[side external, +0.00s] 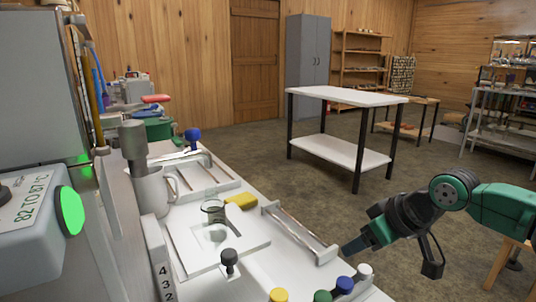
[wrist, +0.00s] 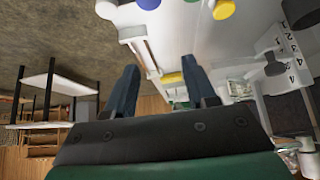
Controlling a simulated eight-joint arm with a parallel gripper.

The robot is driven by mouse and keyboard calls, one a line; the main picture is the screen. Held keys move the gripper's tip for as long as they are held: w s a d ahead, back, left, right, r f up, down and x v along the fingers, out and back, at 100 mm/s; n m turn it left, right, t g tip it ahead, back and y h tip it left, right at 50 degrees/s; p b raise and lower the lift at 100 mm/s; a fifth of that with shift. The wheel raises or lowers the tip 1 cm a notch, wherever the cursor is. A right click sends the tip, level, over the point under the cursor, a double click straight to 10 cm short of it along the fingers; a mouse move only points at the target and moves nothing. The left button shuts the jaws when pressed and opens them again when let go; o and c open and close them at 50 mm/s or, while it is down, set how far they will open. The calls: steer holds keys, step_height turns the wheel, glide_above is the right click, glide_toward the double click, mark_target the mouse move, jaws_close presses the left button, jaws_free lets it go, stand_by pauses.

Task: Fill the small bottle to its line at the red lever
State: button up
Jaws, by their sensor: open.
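A small clear glass vessel (side external: 213,211), likely the small bottle, stands upright on a white plate in the side view. Its fill line and any contents are too small to tell. A red piece (side external: 155,98) shows at the far back left; I cannot tell whether it is the red lever. My gripper (side external: 352,246) is at the right, beyond the counter's edge, apart from the bottle. In the wrist view my gripper (wrist: 160,82) is open, with nothing between its two dark fingers.
A metal rail (side external: 298,232) lies between my gripper and the glass. A yellow object (side external: 241,201) lies behind the glass. A grey mug (side external: 150,192) and a black knob (side external: 229,258) flank it. Coloured knobs (side external: 322,296) line the near edge.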

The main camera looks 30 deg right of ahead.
steer(key=shift+w+a+r, duration=0.1)
steer(key=shift+w+r, duration=0.05)
steer(key=shift+r, duration=0.1)
steer(key=c, duration=0.6)
steer(key=shift+t+h, duration=0.4)
steer(key=shift+h, duration=0.3)
steer(key=w+a+r, duration=0.1)
steer(key=r, duration=0.1)
steer(key=w+a+r, duration=0.1)
steer(key=w+r, duration=0.1)
steer(key=r, duration=0.1)
steer(key=w+a+r, duration=0.1)
steer(key=r, duration=0.1)
steer(key=shift+w+r, duration=0.25)
steer(key=shift+w, duration=0.1)
jaws_close()
steer(key=w+a+r+t, duration=0.2)
steer(key=a+r+t, duration=0.1)
steer(key=a+r, duration=0.6)
steer(key=w+a+r+t+y, duration=0.1)
steer(key=a+r+t, duration=0.3)
steer(key=a+r, duration=0.6)
step_height(320, 180, up, 3)
steer(key=shift+w+a+f, duration=0.2)
steer(key=shift+w+a, duration=0.1)
steer(key=shift+w, duration=0.35)
